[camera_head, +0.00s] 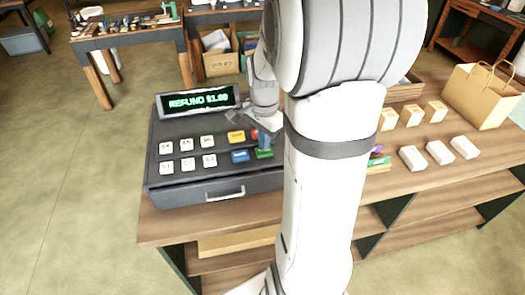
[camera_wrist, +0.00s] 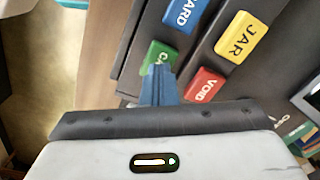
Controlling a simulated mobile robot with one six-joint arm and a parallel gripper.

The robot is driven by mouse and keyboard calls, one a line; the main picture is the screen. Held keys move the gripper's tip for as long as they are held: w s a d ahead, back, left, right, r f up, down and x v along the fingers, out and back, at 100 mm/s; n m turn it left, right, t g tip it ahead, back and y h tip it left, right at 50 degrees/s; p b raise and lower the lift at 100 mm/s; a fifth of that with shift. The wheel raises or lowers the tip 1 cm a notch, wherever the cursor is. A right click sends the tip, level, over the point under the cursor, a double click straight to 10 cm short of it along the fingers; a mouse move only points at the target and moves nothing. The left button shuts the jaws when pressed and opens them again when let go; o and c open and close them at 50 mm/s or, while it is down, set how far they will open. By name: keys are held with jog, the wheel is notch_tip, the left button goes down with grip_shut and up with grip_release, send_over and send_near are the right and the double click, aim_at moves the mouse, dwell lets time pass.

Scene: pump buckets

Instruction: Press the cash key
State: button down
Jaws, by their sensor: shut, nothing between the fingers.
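The cash register (camera_head: 215,185) stands on a wooden counter, its screen (camera_head: 198,100) reading "REFUND $1.00". The green key (camera_head: 264,153) at the front right of its keypad also shows in the wrist view (camera_wrist: 158,54), where only "CA" of its label can be read. My gripper (camera_head: 264,141) is shut and empty, pointing down at the green key. In the wrist view its blue fingertips (camera_wrist: 159,70) overlap the near edge of that key and hide part of it. I cannot tell whether they touch it.
Around the green key are a blue CARD key (camera_head: 240,156), a yellow JAR key (camera_head: 236,137) and a red VOID key (camera_wrist: 205,84). White keys (camera_head: 188,162) fill the left. White boxes (camera_head: 438,152) and a paper bag (camera_head: 478,97) stand right on the counter.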

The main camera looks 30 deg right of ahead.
jog(key=shift+f+b, duration=0.45)
jog(key=shift+f, duration=0.2)
jog(key=shift+r, duration=0.15)
jog(key=shift+r+p, duration=2.65)
jog(key=shift+r, duration=0.8)
jog(key=shift+f, duration=0.1)
